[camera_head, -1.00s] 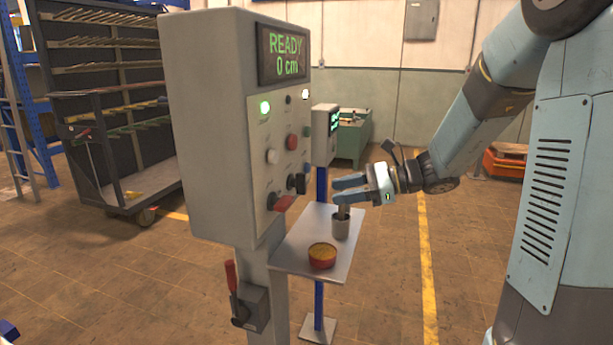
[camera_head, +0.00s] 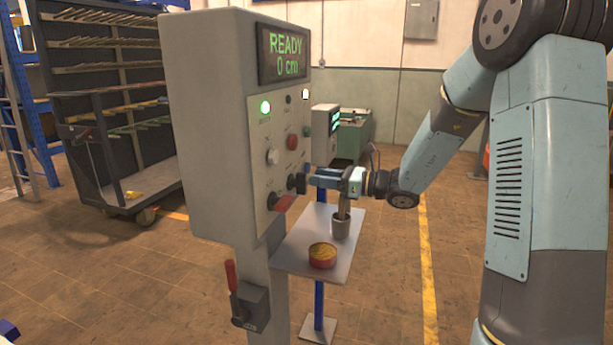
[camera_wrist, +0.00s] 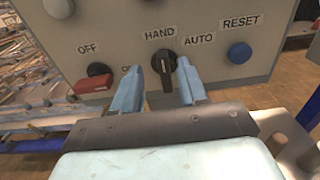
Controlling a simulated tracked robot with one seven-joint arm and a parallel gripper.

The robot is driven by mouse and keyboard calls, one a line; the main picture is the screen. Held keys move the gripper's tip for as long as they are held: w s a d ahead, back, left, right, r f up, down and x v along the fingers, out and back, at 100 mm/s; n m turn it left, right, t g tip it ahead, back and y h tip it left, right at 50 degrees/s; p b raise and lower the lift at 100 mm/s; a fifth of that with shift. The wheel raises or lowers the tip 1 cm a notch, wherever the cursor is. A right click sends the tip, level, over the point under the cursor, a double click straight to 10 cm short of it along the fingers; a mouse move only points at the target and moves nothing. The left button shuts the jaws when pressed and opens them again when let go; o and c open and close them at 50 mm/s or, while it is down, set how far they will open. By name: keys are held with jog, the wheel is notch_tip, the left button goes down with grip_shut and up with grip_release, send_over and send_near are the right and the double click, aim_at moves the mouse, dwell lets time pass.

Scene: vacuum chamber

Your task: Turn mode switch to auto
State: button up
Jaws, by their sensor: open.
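The mode switch (camera_wrist: 163,66) is a black rotary knob between the HAND and AUTO labels in the wrist view. Its white pointer mark is near the top, toward HAND. My gripper (camera_wrist: 174,76) is open, with one blue finger on each side of the knob; I cannot tell whether either finger touches it. In the head view my gripper (camera_head: 308,180) reaches the lower right part of the grey control panel (camera_head: 205,130), and its fingers largely hide the knob there.
A red switch (camera_wrist: 93,84) marked OFF is left of the fingers, and a blue RESET button (camera_wrist: 239,52) is to the right. Below the panel, a small shelf (camera_head: 290,258) holds a red bowl (camera_head: 322,257) and a grey cup (camera_head: 340,229). A red-handled lever (camera_head: 231,276) is on the post.

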aim_at(306, 175)
jog(key=shift+x, duration=3)
jog(key=shift+c, duration=0.2)
